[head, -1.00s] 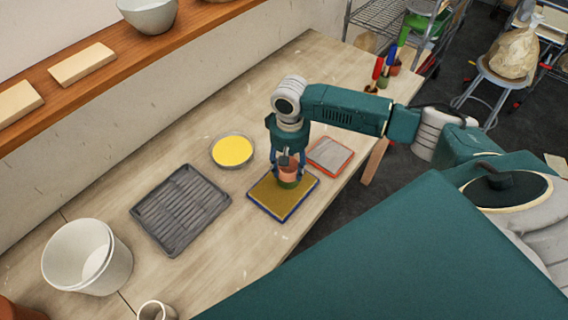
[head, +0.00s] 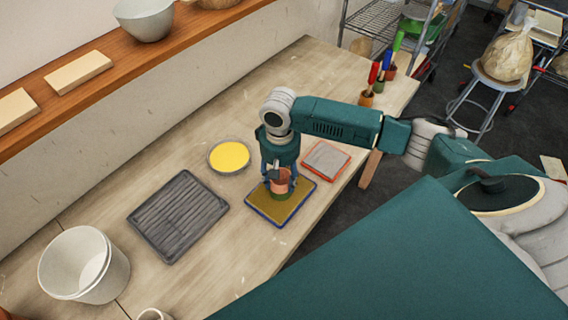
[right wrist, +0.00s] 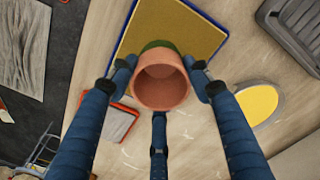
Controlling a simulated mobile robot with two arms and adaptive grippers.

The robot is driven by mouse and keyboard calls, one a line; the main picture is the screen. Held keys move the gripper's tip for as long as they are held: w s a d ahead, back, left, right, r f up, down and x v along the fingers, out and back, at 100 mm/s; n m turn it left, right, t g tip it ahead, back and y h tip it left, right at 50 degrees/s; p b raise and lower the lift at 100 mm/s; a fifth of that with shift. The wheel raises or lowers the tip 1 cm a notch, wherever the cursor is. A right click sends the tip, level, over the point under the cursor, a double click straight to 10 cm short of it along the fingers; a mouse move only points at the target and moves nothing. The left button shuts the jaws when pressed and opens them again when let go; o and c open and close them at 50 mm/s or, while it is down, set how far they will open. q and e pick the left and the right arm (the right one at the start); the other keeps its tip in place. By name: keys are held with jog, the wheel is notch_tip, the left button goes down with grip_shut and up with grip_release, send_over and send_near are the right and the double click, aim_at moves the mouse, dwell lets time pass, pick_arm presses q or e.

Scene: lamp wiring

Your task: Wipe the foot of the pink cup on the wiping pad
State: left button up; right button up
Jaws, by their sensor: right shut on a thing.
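The pink cup (head: 280,187), a small terracotta-pink cup with a green lower part, is upright over the wiping pad. The wiping pad (head: 268,211) is a tan square with a blue edge on the table. My right gripper (head: 279,181) points down and is shut on the cup's sides. In the right wrist view, the cup's open mouth (right wrist: 160,85) faces the camera between the fingers, with the pad (right wrist: 190,22) behind it. The foot's underside is hidden, and I cannot tell whether it touches the pad. My left gripper is not in view.
A yellow round dish (head: 229,156) and a grey ribbed tray (head: 178,217) lie left of the pad. A red-edged grey square (head: 326,160) lies close to its right. A white bucket (head: 84,265) stands front left. Small pots with coloured tools (head: 366,98) stand at the table's far end.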

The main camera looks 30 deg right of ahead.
jog(key=shift+s+a, duration=0.3)
jog(key=shift+a, duration=0.65)
jog(key=shift+s+a, duration=0.3)
jog(key=shift+a, duration=0.6)
jog(key=shift+w+d, duration=0.45)
jog(key=shift+d, duration=0.85)
jog(key=shift+w+d, duration=0.4)
jog(key=shift+d, duration=0.85)
jog(key=shift+w+d, duration=0.45)
jog(key=shift+d, duration=0.85)
jog(key=shift+s+a, duration=0.45)
jog(key=shift+a, duration=0.85)
jog(key=shift+s+a, duration=0.5)
jog(key=shift+a, duration=0.8)
jog(key=shift+s+a, duration=0.45)
jog(key=shift+a, duration=0.85)
jog(key=shift+w+d, duration=0.45)
jog(key=shift+d, duration=0.85)
jog(key=shift+w+d, duration=0.5)
jog(key=shift+d, duration=0.8)
jog(key=shift+w+d, duration=0.45)
jog(key=shift+d, duration=0.85)
jog(key=shift+s+a, duration=0.45)
jog(key=shift+a, duration=0.85)
jog(key=shift+s+a, duration=0.5)
jog(key=shift+a, duration=0.8)
jog(key=shift+s+a, duration=0.45)
jog(key=shift+a, duration=0.85)
notch_tip(320, 180, up, 6)
jog(key=shift+w, duration=0.1)
